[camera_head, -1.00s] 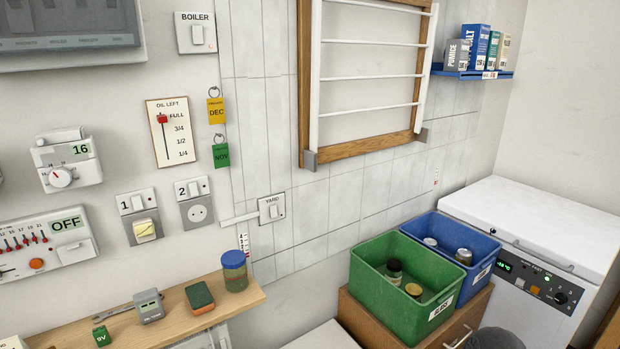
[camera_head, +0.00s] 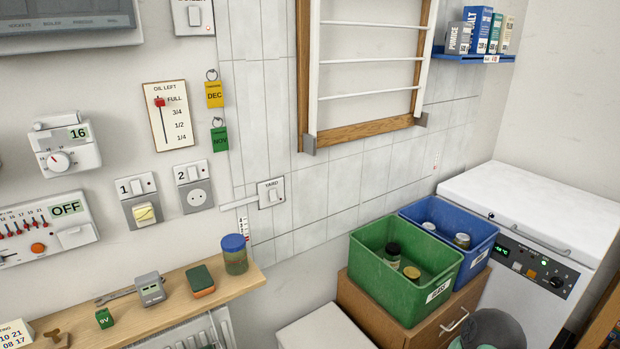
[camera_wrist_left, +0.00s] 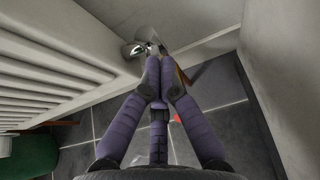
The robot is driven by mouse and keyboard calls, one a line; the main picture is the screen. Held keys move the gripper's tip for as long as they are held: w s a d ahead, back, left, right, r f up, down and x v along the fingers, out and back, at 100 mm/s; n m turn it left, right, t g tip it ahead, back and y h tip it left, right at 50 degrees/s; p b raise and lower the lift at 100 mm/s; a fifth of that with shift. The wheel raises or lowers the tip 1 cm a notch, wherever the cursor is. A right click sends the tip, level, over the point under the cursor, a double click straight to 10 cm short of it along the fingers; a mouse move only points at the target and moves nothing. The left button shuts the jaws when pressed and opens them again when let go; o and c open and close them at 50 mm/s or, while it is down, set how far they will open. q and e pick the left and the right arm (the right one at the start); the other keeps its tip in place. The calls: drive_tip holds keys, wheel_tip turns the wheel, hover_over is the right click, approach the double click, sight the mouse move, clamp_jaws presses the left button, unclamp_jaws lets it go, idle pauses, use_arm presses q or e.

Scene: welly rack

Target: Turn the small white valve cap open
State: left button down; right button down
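In the left wrist view a shiny metal fitting (camera_wrist_left: 138,48) sits low by the end of the white radiator (camera_wrist_left: 45,65). I cannot clearly make out a separate small white valve cap; it may be hidden beyond my fingertips. My left gripper (camera_wrist_left: 161,82) has purple padded fingers. Their tips are close together just in front of the fitting, with nothing visible between them; I cannot tell whether they touch it. The radiator's top also shows in the head view (camera_head: 218,325), below the wooden shelf. Neither gripper is in the head view.
The wooden shelf (camera_head: 245,283) holds a blue-lidded jar (camera_head: 235,258), a sponge (camera_head: 201,281) and small items. A green crate (camera_head: 372,278) and a blue crate (camera_head: 478,237) stand on a cabinet (camera_head: 350,300). Dark tiled floor (camera_wrist_left: 225,125) lies below the gripper.

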use_arm(q)
drive_tip(key=shift+s+d+f, duration=0.15)
drive_tip(key=shift+s+f, duration=0.15)
drive_tip(key=shift+s, duration=0.3)
drive_tip(key=shift+s+d+r+p, duration=0.25)
drive_tip(key=shift+s+d, duration=0.55)
drive_tip(key=shift+s, duration=0.25)
drive_tip(key=shift+s+d+r+p, duration=0.1)
drive_tip(key=shift+s+d+r, duration=0.1)
drive_tip(key=shift+s+d, duration=0.7)
drive_tip(key=shift+a, duration=0.1)
drive_tip(key=w+a, duration=0.3)
drive_tip(key=a, duration=0.2)
drive_tip(key=shift+w+a+b, duration=0.2)
drive_tip(key=shift+w+b, duration=0.05)
drive_tip(key=shift+b, duration=0.1)
drive_tip(key=shift+w+d+f, duration=0.1)
drive_tip(key=shift+d+f, duration=0.05)
drive_tip(key=shift+f, duration=0.2)
